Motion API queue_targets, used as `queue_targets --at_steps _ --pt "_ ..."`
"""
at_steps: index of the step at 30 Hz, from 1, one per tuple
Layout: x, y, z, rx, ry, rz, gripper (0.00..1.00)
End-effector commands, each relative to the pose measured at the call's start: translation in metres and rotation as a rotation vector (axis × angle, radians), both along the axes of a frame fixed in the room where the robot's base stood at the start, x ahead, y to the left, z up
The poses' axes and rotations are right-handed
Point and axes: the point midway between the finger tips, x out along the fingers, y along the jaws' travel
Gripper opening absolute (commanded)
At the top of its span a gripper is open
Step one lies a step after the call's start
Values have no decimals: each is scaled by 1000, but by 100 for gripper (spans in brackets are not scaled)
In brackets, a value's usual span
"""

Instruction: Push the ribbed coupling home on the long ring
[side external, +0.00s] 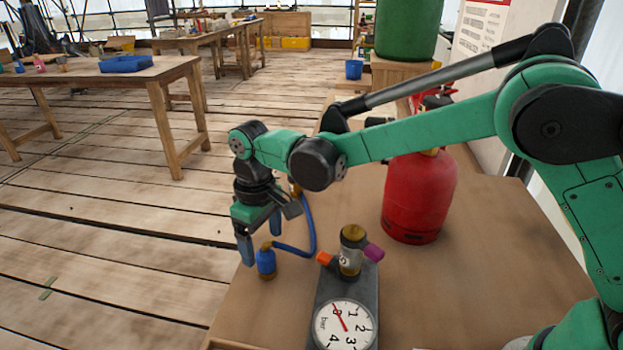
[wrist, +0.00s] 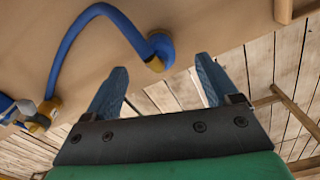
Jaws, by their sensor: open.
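A blue coupling (side external: 266,263) with a brass top stands on the bench near its left edge, with a blue hose (side external: 312,228) joined to it. It also shows in the wrist view (wrist: 161,44), beyond the fingertips and between them in the picture. Ribs on it are too small to tell. My gripper (side external: 260,237) is open and empty, its blue fingers pointing down, just beside and above the coupling. It also shows in the wrist view (wrist: 161,66). A valve body carries an orange ring (side external: 325,258) on its left and a longer-looking purple ring (side external: 373,252) on its right.
A dark block (side external: 322,284) holds the valve and a round dial gauge (side external: 344,326). A red gas cylinder (side external: 418,200) stands behind on the bench. The hose's far end meets a brass fitting (wrist: 40,120). The bench (side external: 440,285) is bare right of the block.

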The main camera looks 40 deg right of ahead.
Motion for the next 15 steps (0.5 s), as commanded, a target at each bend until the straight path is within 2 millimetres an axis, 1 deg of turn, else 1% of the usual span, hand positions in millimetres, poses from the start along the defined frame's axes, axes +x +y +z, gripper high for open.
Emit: queue_targets --at_steps 6,9,12,15 --pt "0 0 -30 0 -1 0 81" --pt "0 0 -41 0 -1 0 81" --pt "0 0 -48 0 -1 0 81" --pt "0 0 -50 0 -1 0 81"
